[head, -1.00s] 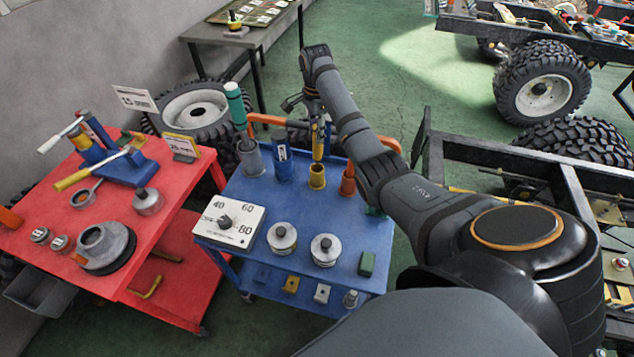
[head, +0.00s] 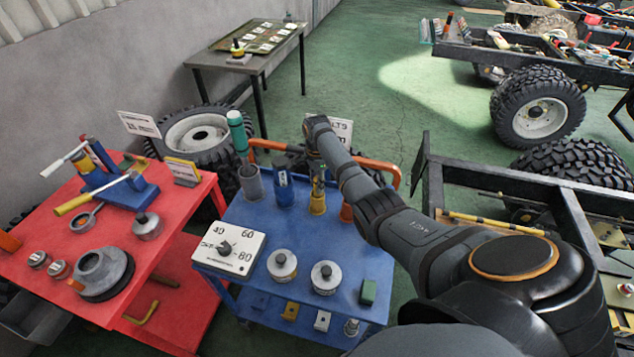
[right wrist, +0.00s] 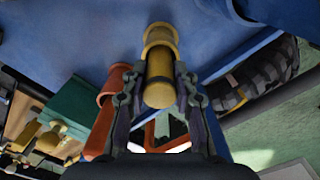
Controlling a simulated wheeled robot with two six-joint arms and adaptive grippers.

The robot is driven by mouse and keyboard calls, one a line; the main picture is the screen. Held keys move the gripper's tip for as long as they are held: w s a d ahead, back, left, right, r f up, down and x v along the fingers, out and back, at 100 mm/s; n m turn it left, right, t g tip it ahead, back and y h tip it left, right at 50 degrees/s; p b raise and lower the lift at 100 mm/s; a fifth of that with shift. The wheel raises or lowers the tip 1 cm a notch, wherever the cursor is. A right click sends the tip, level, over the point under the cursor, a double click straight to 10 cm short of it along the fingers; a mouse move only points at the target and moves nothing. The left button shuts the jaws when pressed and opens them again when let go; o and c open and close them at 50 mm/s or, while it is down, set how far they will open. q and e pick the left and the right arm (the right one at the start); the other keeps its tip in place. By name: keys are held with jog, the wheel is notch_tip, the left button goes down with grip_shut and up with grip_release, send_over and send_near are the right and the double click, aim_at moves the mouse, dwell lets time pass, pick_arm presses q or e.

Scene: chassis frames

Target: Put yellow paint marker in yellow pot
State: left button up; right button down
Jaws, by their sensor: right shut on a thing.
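The yellow pot (head: 317,204) stands upright on the blue trolley's top, in the row of pots at its back edge. My right gripper (head: 318,178) is right above this pot, reaching down from my arm. In the right wrist view my right gripper (right wrist: 157,100) is shut on the yellow paint marker (right wrist: 160,82), which has a dark band. The yellow pot (right wrist: 160,36) shows directly beyond the marker and lines up with it. The marker's far end is hidden, so I cannot tell how deep it sits in the pot. My left gripper is not in view.
A blue pot (head: 284,190) and a grey pot (head: 251,183) stand left of the yellow pot. An orange-red pot (right wrist: 116,82) is close beside my right gripper. An orange handle (head: 390,166) runs behind the row. The red trolley (head: 178,215) stands at the left.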

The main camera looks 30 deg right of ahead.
jog(key=shift+f, duration=0.1)
jog(key=c, duration=1)
grip_release()
jog(key=shift+c, duration=0.2)
notch_tip(320, 180, up, 12)
jog(key=b, duration=0.2)
